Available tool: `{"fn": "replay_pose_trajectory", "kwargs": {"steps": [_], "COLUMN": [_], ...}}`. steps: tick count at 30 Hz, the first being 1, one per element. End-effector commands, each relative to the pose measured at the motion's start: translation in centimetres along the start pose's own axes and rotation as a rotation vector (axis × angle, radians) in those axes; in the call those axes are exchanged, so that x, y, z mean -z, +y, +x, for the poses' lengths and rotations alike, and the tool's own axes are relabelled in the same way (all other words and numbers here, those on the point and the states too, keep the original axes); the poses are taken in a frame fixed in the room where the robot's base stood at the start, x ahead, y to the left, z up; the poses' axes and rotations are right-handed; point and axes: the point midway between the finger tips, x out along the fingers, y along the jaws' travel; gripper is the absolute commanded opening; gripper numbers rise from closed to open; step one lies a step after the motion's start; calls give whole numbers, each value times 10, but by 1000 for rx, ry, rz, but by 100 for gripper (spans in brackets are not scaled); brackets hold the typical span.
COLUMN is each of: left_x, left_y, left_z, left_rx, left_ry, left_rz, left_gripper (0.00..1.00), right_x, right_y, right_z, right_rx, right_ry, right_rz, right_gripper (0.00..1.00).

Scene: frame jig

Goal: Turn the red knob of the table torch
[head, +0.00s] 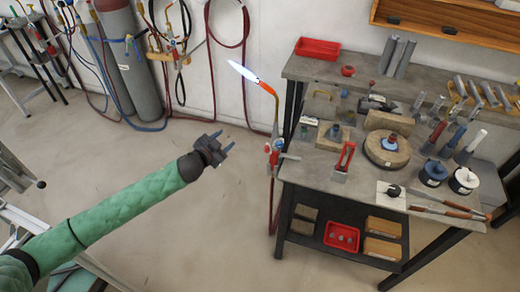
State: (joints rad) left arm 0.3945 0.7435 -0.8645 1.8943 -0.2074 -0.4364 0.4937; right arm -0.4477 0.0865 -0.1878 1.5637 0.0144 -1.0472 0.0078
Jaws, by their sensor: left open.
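The table torch (274,150) is fixed upright at the left edge of the workbench. Its copper neck bends up to the left, and a blue-white flame (243,72) burns at the tip. A small red knob (267,147) shows on the left side of the torch body; its details are too small to tell. My left gripper (225,141) is open and empty, in the air to the left of the torch, with its fingers pointing towards it and a gap between. My right gripper is not in view.
The workbench (310,172) carries clamps, a round block and several metal tubes. A red tray (317,48) sits at its back left. Gas cylinders (130,60) and hoses stand by the wall at the back left.

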Motion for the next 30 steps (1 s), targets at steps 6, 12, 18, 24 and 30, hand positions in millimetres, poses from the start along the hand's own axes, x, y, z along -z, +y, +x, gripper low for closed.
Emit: {"fn": "replay_pose_trajectory", "kwargs": {"steps": [6,12,18,24,30], "left_x": [20,36,47,56,68], "left_y": [34,68,83,88,99], "left_z": [-16,-40,-53,-47,-28], "left_rx": [-228,-455,-578,-592,-591], "left_ry": [225,350,394,399,398], "left_rz": [-126,-302,-417,-431,-432], "left_gripper": [46,46,46,46,46], "right_x": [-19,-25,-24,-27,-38], "right_y": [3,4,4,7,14], "right_z": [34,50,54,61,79], "right_rx": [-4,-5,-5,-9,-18], "right_ry": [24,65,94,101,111], "right_rz": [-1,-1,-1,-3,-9], "right_gripper": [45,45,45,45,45]}}
